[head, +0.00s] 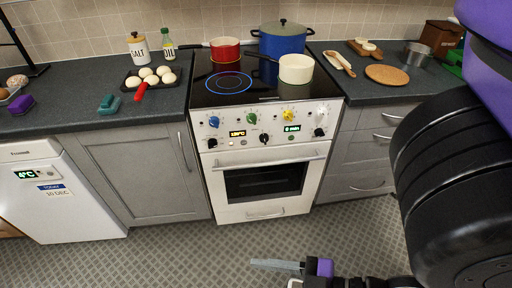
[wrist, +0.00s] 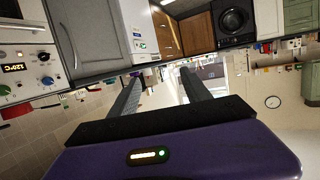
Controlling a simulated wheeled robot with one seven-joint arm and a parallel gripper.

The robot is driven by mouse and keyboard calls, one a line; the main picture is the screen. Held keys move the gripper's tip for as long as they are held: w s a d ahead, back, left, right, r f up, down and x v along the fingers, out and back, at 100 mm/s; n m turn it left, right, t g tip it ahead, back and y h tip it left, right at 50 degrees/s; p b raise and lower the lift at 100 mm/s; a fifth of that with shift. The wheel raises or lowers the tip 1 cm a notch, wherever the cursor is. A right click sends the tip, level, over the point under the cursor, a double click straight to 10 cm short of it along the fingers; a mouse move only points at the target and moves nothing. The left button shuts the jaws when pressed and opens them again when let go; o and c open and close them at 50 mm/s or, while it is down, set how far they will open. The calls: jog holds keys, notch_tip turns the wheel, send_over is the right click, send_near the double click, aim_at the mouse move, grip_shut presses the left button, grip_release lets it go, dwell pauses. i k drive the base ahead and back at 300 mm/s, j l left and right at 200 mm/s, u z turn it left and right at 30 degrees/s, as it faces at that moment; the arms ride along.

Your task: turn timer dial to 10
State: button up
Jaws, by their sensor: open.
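The white cooker (head: 266,158) stands between grey cabinets. Its front panel has a blue knob (head: 214,121), a green knob (head: 252,118), a yellow knob (head: 289,115) and several black knobs, one black knob (head: 319,132) being beside a small green display (head: 292,128). An orange display (head: 238,133) reads about 120°C. I cannot tell which knob is the timer dial. My gripper (head: 262,265) is low in front of the cooker, over the floor, pointing left. It is open and empty, its two fingers apart in the wrist view (wrist: 160,88), touching nothing. Part of the panel shows there at the left edge.
A red pan (head: 225,49), a blue pot (head: 282,39) and a cream pan (head: 296,69) stand on the hob. The patterned floor (head: 170,240) before the cooker is clear.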

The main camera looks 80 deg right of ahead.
aim_at(319, 132)
jog(key=z, duration=2)
jog(key=k+j+u, duration=0.3)
jog(key=k+j, duration=0.2)
jog(key=j, duration=0.15)
